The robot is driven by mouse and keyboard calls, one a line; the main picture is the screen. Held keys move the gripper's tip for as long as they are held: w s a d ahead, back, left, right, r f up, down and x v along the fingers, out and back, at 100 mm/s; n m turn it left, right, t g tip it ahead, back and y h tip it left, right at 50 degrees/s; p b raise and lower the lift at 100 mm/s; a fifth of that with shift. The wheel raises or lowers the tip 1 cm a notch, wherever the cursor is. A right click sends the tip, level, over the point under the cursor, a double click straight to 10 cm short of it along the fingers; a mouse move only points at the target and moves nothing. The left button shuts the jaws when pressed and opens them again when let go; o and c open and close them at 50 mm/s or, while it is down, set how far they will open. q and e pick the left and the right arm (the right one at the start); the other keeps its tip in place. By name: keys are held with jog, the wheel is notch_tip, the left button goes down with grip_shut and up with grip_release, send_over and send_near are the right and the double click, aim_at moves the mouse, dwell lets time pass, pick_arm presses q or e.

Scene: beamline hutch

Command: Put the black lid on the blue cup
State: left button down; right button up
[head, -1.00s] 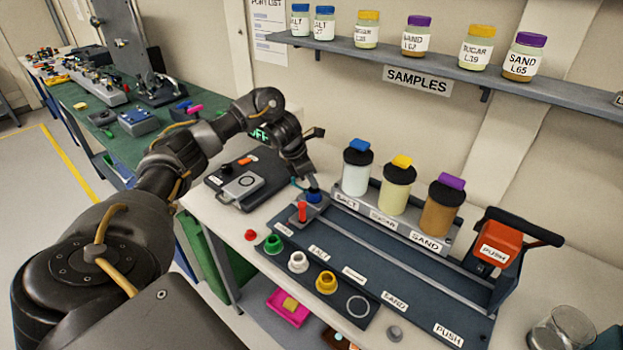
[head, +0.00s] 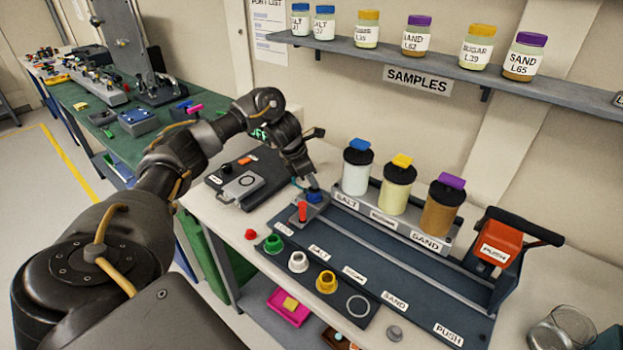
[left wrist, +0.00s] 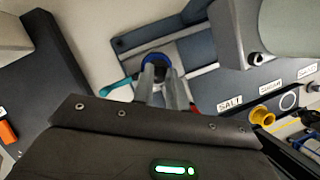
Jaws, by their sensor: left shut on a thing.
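The blue cup (head: 315,198) stands in a grey holder at the left end of the dark rail, beside a red lever. In the left wrist view its blue rim (left wrist: 147,58) shows just beyond my fingertips. My left gripper (head: 309,186) points down at the cup's top. In the left wrist view its fingers (left wrist: 163,75) are close together on a small dark piece at the cup's mouth, which looks like the black lid (left wrist: 158,60). The fingers hide much of the lid, and I cannot tell if it is seated. My right gripper is not in view.
Jars with blue, yellow and purple tops stand behind the rail, the salt jar (head: 357,172) closest. Green, white and yellow cups (head: 326,282) sit on the front strip. A red lid (head: 250,234) and a grey lid (head: 394,333) lie on the table. An orange PUSH block (head: 494,248) is right.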

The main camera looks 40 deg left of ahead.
pick_arm(q)
jog(key=shift+s+f, duration=0.25)
jog(key=shift+f, duration=0.15)
jog(key=c, duration=1.7)
grip_release()
jog(key=shift+c, duration=0.2)
jog(key=o, duration=0.4)
jog(key=shift+w+a, duration=0.15)
jog(key=shift+w, duration=0.1)
jog(key=shift+s+r, duration=0.1)
jog(key=shift+r, duration=0.4)
jog(key=shift+p+v, duration=0.9)
jog(key=shift+v, duration=4.1)
jog(key=shift+a, duration=0.1)
